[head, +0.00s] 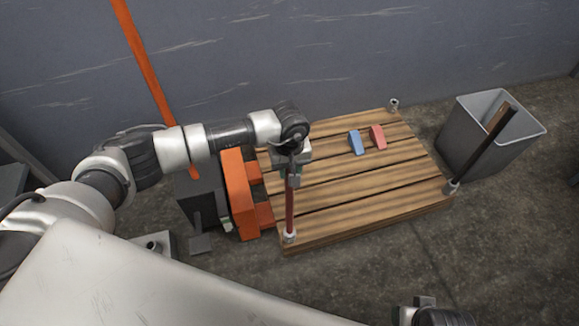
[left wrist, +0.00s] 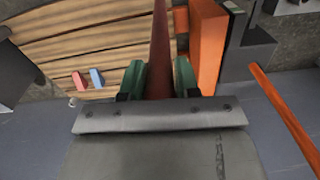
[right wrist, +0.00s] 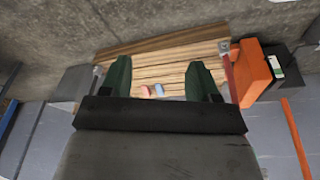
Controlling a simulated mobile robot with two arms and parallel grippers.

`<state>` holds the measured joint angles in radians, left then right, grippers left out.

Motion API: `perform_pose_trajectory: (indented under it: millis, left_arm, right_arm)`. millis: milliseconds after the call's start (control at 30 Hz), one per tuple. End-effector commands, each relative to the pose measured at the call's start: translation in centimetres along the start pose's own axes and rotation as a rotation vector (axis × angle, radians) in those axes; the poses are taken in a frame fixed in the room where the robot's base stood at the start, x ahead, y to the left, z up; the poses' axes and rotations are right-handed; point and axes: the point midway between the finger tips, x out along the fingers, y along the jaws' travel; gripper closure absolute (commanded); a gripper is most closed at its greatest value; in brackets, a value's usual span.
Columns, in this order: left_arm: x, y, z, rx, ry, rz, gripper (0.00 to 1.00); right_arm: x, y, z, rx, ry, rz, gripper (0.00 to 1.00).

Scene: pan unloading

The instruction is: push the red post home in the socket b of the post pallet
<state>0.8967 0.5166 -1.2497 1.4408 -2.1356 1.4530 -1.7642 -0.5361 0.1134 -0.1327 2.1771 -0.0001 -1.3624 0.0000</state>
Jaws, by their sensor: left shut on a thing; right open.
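The red post (head: 290,212) stands about upright at the near left corner of the wooden post pallet (head: 350,206). Its lower end is at the pale socket (head: 290,237) there; how deep it sits I cannot tell, and no socket letter is readable. My left gripper (head: 293,176) is shut on the post's upper part; the left wrist view shows the post (left wrist: 160,45) between the green fingers. My right gripper (right wrist: 160,80) is open and empty, seen partly at the bottom edge of the head view. The right wrist view also shows the red post (right wrist: 228,75), outside its fingers.
A blue block (head: 356,142) and a pink block (head: 378,137) lie on the pallet. A dark post (head: 482,150) stands in the right corner socket; the far corner socket (head: 393,104) looks empty. A grey bin (head: 470,130) is at right, an orange-forked truck (head: 240,190) at left.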

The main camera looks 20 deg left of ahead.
Motion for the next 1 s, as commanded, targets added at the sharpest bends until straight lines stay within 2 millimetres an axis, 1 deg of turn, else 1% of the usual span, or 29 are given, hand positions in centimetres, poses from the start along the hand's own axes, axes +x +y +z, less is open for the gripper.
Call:
perform_pose_trajectory:
  millis: [100, 133, 300, 567, 667, 733, 767, 800, 1000]
  left_arm:
    - [-0.1, 0.0, -0.1, 0.0, 0.001, 0.002, 0.93]
    - [-0.1, 0.0, -0.1, 0.0, 0.001, 0.002, 0.66]
    - [-0.1, 0.0, 0.0, 0.0, 0.001, 0.001, 0.4]
    - [0.0, 0.0, 0.0, 0.0, -0.001, -0.001, 0.39]
    - [-0.6, 0.0, 0.0, 0.0, 0.0, 0.0, 0.39]
    - [-1.5, 0.0, -0.1, -0.001, 0.001, 0.001, 0.39]
    - [-2.0, 0.0, -0.1, 0.0, 0.002, 0.002, 0.39]
    - [-2.8, 0.0, -0.1, 0.0, 0.003, 0.002, 0.39]
    - [-7.0, 0.0, -0.1, 0.0, 0.003, 0.003, 0.39]
  right_arm:
    - [-0.3, 0.0, -0.1, 0.0, 0.007, 0.0, 0.39]
    - [-0.4, 0.0, -0.1, 0.0, 0.008, 0.0, 0.39]
    - [-0.4, 0.0, -0.1, 0.0, 0.009, 0.0, 0.39]
    - [-0.2, 0.0, 0.0, 0.0, 0.004, 0.0, 0.39]
    - [-0.2, 0.0, 0.0, 0.0, 0.003, 0.0, 0.39]
    - [0.1, 0.0, 0.0, 0.0, 0.002, 0.001, 0.39]
    - [0.6, 0.0, -0.1, -0.003, 0.002, 0.001, 0.39]
    - [1.2, 0.0, -0.1, -0.005, -0.001, 0.0, 0.39]
    - [3.1, -0.1, 0.5, -0.005, -0.012, -0.003, 0.39]
